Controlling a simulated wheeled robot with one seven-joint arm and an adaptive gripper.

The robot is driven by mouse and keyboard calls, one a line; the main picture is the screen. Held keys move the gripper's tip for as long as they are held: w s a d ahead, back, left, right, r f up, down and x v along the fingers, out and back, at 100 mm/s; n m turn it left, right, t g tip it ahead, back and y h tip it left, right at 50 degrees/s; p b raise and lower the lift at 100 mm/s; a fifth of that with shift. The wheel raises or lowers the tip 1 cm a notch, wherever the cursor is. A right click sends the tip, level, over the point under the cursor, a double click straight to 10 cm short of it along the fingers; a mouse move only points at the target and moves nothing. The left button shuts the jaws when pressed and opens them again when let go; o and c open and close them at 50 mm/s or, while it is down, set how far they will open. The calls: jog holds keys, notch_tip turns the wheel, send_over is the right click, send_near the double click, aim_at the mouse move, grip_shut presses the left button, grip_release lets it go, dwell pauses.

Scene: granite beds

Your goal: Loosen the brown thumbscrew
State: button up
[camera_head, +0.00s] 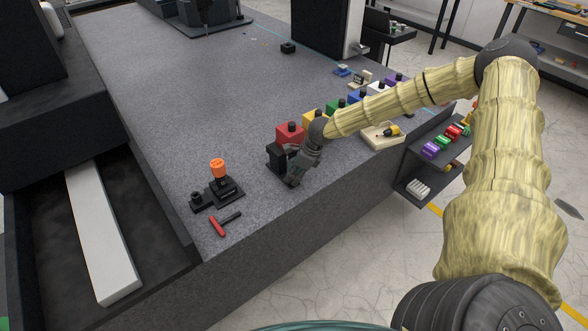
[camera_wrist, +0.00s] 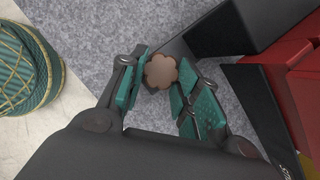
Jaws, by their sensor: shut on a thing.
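The brown thumbscrew (camera_wrist: 160,71) has a lobed, flower-shaped head and shows in the wrist view between the fingers of my gripper (camera_wrist: 158,88). The green-padded fingers are shut on it from both sides. The thumbscrew sits at a dark block or fixture (camera_wrist: 215,32), beside a red block (camera_wrist: 292,80). In the head view my gripper (camera_head: 291,180) is down at the front edge of the granite bed, next to the black fixture (camera_head: 276,157). The thumbscrew is hidden there behind the gripper.
A row of coloured blocks, starting with the red one (camera_head: 290,134), runs back along the bed's right edge. An orange-topped black stand (camera_head: 219,171) and a red-handled tool (camera_head: 217,226) lie to the left. A tray (camera_head: 383,141) is at the right edge. The bed's middle (camera_head: 200,95) is clear.

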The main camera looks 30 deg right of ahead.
jog(key=n, duration=0.1)
jog(key=n+b, duration=0.1)
jog(key=n+y, duration=0.1)
jog(key=shift+w+d+f+g, duration=0.15)
jog(key=shift+w+d+g, duration=0.1)
jog(key=shift+g, duration=0.15)
jog(key=n+b, duration=0.2)
jog(key=shift+g+b, duration=0.3)
jog(key=shift+b, duration=0.1)
jog(key=shift+w+n+b, duration=0.1)
jog(key=shift+n+b, duration=0.2)
jog(key=shift+n, duration=0.1)
jog(key=shift+r+n+g, duration=0.2)
jog(key=shift+n+g, duration=0.1)
jog(key=o, duration=1)
jog(key=shift+d, duration=0.1)
jog(key=shift+r, duration=0.1)
jog(key=shift+a+r+p, duration=0.15)
jog(key=shift+a+p, duration=0.05)
jog(key=shift+p, duration=0.1)
